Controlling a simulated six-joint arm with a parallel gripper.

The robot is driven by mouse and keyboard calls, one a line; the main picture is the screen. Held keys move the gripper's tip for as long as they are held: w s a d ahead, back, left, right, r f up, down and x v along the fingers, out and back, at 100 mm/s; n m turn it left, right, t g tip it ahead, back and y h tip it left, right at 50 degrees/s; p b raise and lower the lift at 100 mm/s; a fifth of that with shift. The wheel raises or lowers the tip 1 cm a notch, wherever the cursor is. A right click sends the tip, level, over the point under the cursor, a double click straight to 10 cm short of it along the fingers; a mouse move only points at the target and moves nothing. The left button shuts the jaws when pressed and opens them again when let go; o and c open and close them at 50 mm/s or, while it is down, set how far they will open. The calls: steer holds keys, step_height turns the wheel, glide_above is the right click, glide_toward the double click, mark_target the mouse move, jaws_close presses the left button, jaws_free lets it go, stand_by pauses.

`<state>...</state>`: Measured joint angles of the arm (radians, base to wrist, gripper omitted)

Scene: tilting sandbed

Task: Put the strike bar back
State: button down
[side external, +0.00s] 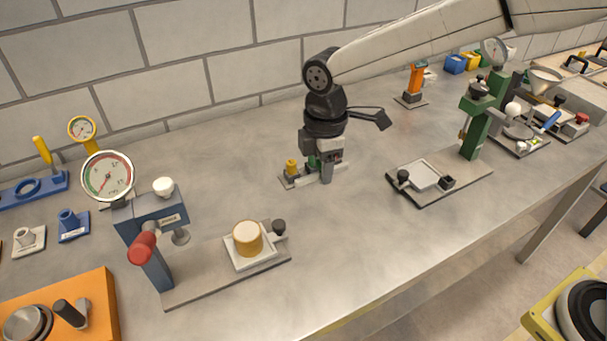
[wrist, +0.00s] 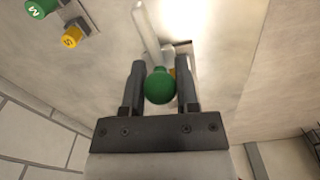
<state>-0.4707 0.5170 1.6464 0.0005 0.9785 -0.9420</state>
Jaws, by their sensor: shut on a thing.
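My gripper (side external: 327,178) points down low over the middle of the bench in the side view. In the wrist view its two fingers (wrist: 157,82) are shut on a green ball knob (wrist: 160,86). A pale straight bar (wrist: 148,32) runs away from the knob; I take the two together as the strike bar. A small pale piece with a dark slot (wrist: 183,46) lies just beyond the fingers, with a bit of yellow partly hidden behind the knob. In the side view the fingers hide most of the bar, and I cannot tell whether it touches the bench.
A small grey rack (side external: 287,181) with a yellow piece (side external: 291,167) stands just left of my gripper. A blue press with a gauge (side external: 150,210) is at left, its base holding a sand-coloured cylinder (side external: 247,239). A green-column stand (side external: 480,125) is at right.

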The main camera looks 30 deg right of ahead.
steer(key=s+d+f, duration=0.1)
steer(key=s+d, duration=1.1)
steer(key=d, duration=0.2)
steer(key=shift+s+d+f, duration=0.25)
steer(key=shift+s, duration=0.15)
steer(key=shift+w, duration=0.1)
steer(key=w+f, duration=0.2)
steer(key=w, duration=0.2)
steer(key=w+a+f, duration=0.1)
steer(key=w+f, duration=0.2)
steer(key=w, duration=0.1)
steer(key=w+a+f, duration=0.1)
steer(key=w+f, duration=0.2)
steer(key=w, duration=0.1)
steer(key=shift+a, duration=0.1)
steer(key=shift+w+a+f, duration=0.15)
steer(key=shift+w+f, duration=0.4)
steer(key=shift+f, duration=0.1)
steer(key=shift+f, duration=0.1)
